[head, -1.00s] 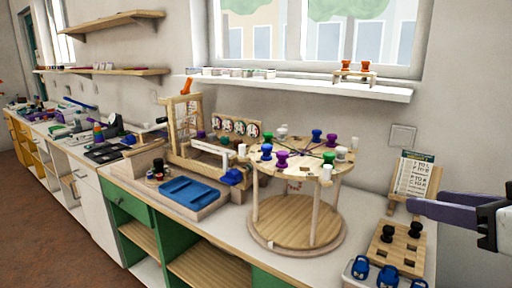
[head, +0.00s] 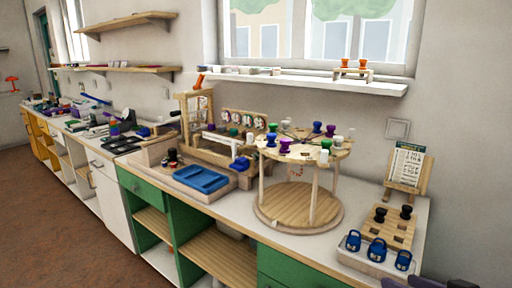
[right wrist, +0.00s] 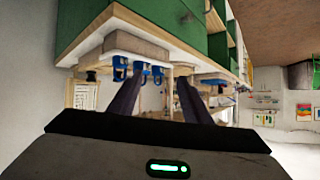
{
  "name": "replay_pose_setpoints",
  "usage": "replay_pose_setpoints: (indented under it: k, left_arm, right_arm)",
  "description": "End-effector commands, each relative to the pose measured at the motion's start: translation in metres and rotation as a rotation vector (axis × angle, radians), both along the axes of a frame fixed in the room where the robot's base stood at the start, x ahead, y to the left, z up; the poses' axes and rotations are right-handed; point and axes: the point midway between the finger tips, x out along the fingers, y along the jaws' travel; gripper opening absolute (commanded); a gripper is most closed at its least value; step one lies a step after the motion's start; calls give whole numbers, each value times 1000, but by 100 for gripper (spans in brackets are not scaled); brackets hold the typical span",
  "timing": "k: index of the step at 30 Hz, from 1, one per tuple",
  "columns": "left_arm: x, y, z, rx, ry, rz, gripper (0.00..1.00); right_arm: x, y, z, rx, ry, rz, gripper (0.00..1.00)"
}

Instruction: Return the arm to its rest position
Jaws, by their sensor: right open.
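My right gripper (head: 428,283) shows only as a dark purple sliver at the bottom right edge of the head view, in front of the counter. In the right wrist view its two dark fingers (right wrist: 158,78) are spread apart with nothing between them. Beyond the fingertips are several blue padlock-like pieces (right wrist: 140,72). They also stand along the front of a peg board (head: 381,236) in the head view. My left gripper is not in view.
A white counter (head: 240,228) over green cabinets (head: 190,218) runs along the wall. On it stand a round two-tier wooden stand (head: 330,212) with coloured knobs, a blue tray (head: 201,179) and a card on an easel (head: 408,168). Open brown floor (head: 60,215) lies at left.

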Motion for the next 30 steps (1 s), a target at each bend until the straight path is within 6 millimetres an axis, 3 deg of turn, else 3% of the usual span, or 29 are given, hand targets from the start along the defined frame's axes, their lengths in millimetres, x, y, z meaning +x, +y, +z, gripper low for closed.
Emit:
replay_pose_setpoints:
  k: [1,6,9,12,18,30]
  left_arm:
    - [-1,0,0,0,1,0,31]
    - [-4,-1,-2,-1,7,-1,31]
    - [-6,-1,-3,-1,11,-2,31]
    - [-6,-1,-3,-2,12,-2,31]
    - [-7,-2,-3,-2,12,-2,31]
    - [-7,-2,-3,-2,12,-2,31]
  right_arm:
    - [-10,6,-42,12,43,-8,44]
    - [-59,36,-159,-19,137,-8,44]
    - [-100,63,-215,-44,188,8,44]
    - [-140,92,-256,-69,230,34,44]
    - [-191,133,-294,-99,270,78,44]
    - [-191,133,-294,-99,270,78,44]
